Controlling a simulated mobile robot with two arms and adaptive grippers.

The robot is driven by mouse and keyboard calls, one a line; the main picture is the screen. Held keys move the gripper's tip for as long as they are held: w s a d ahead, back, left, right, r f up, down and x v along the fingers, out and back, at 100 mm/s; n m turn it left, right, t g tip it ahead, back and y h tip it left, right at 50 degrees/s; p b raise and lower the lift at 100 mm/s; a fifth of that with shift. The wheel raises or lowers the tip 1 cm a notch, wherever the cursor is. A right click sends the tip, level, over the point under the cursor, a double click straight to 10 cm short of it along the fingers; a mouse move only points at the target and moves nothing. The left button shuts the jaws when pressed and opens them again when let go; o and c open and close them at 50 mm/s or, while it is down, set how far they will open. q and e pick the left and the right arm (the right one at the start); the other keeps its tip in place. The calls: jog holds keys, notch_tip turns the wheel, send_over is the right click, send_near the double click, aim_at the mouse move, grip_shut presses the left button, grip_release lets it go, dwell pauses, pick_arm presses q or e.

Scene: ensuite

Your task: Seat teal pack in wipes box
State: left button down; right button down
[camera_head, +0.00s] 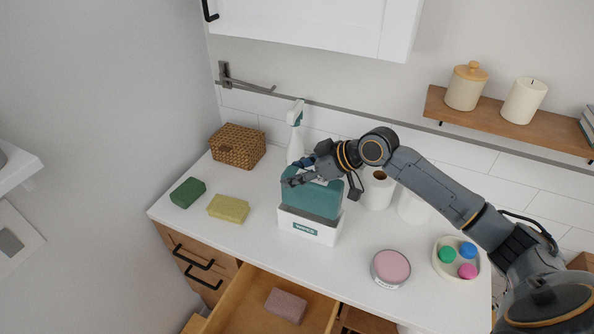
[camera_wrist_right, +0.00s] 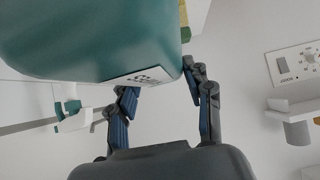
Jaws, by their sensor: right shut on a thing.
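The teal pack (camera_head: 311,200) stands upright over the white wipes box (camera_head: 310,231) on the counter. A dark grey band shows between the teal part and the box's front rim. I cannot tell how deep the pack's lower end sits, as the front wall hides it. My right gripper (camera_head: 308,170) is at the top of the pack, shut on it. In the right wrist view the teal pack (camera_wrist_right: 110,40), with a white label, fills the upper left, by the fingertips (camera_wrist_right: 160,85). My left gripper is not in view.
A spray bottle (camera_head: 295,130) and paper rolls (camera_head: 377,190) stand behind the box. A wicker basket (camera_head: 238,147), green sponge (camera_head: 187,193) and yellow sponge (camera_head: 228,209) lie left. A pink-topped tin (camera_head: 390,267) and a round tray (camera_head: 447,268) are right. An open drawer (camera_head: 245,300) juts out in front.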

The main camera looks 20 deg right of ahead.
aim_at(343, 187)
jog(key=shift+f+b, duration=2.7)
jog(key=shift+f, duration=1.8)
jog(key=shift+c, duration=2.4)
grip_release()
jog(key=shift+s+d, duration=0.1)
jog(key=v, duration=1)
jog(key=shift+s+d+r, duration=0.4)
jog(key=shift+s+r, duration=0.1)
jog(key=shift+r, duration=0.2)
